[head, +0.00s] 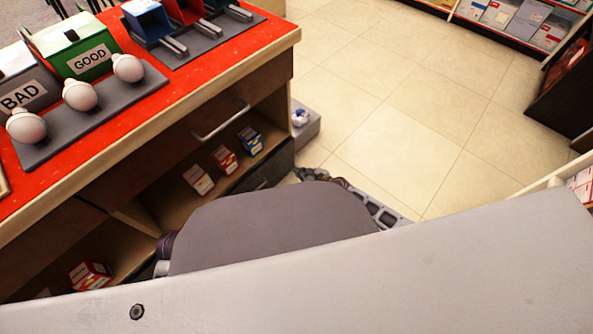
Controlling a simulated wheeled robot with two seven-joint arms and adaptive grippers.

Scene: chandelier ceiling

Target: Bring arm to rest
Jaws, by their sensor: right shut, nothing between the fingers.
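A broad pale grey panel, part of my own body, crosses the bottom of the head view and hides much of what is below. Behind it a rounded grey part, also mine, covers the floor beside the counter. What shows of my right gripper (312,175) is small and dark, low over the floor just right of the counter, partly hidden by my own body. It is shut and holds nothing. My left gripper is not in view.
A red-topped counter (182,88) fills the left, with a GOOD box (88,62), a BAD box (22,92), bulbs on a grey holder (112,102) and coloured bins (150,20). Small boxes (224,159) sit on its open shelf. Tiled floor (420,110) is clear at right; shelving (530,28) stands beyond.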

